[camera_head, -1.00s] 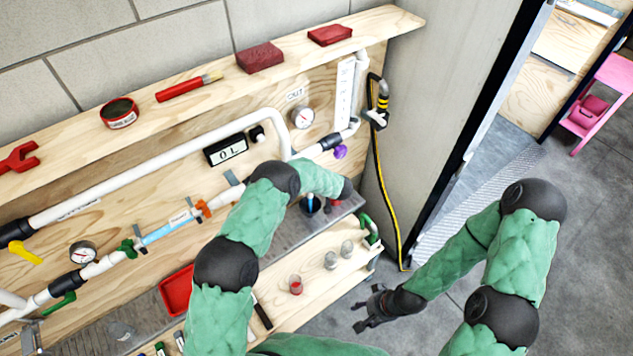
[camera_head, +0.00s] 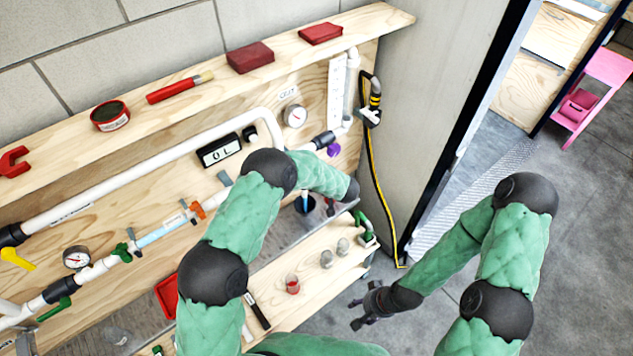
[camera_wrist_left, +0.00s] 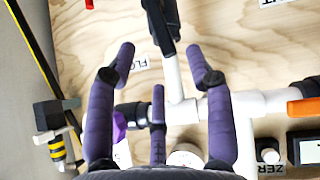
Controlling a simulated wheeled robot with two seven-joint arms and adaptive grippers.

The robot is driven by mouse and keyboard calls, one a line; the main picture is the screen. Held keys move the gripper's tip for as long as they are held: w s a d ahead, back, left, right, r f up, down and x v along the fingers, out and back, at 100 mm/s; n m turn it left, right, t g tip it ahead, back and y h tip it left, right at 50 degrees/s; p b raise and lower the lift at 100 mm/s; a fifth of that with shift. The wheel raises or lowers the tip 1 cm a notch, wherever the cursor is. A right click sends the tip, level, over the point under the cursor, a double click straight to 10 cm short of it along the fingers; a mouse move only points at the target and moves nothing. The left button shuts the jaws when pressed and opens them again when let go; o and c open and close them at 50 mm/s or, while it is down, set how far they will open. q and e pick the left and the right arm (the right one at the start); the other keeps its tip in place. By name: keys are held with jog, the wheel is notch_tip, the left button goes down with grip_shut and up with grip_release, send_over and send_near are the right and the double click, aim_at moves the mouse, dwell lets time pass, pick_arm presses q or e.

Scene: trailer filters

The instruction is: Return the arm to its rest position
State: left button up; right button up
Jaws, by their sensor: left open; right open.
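My left arm (camera_head: 240,225) reaches from the bottom of the head view over the bench to the pipework. Its gripper is mostly hidden behind its wrist in the head view. In the left wrist view the left gripper (camera_wrist_left: 160,55) has its purple fingers spread and nothing held. It faces the wooden panel with a white pipe junction behind the fingers; contact cannot be told. My right gripper (camera_head: 366,305) is open and empty over the grey floor, right of the bench's lower wooden shelf.
White pipes (camera_head: 150,166) with valves and gauges run along the wooden panel. A top shelf (camera_head: 215,98) holds a red tin, a brush and red blocks. Small cups and a red tray (camera_head: 166,292) are below. A black-and-yellow hose (camera_head: 377,190) hangs at the right.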

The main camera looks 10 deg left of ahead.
dwell(0.4)
pick_arm(q)
jog(key=s+a+f+m+g+h+b, duration=0.1)
jog(key=s+a+f+m+h+b, duration=0.1)
jog(key=s+f+b, duration=0.6)
jog(key=s+a+f+m+h+b, duration=0.1)
jog(key=s+f+m+h+b, duration=0.3)
jog(key=f, duration=0.8)
jog(key=s+d+f+g+h+b, duration=0.1)
jog(key=s+f+g+b, duration=0.2)
jog(key=s, duration=1)
jog(key=s+d+f+m+g+h+b, duration=0.1)
jog(key=s+f+b, duration=0.4)
jog(key=s, duration=0.8)
jog(key=shift+s+f+g+h+b, duration=0.35)
jog(key=shift+f+g+h, duration=0.35)
jog(key=shift+f+g, duration=0.25)
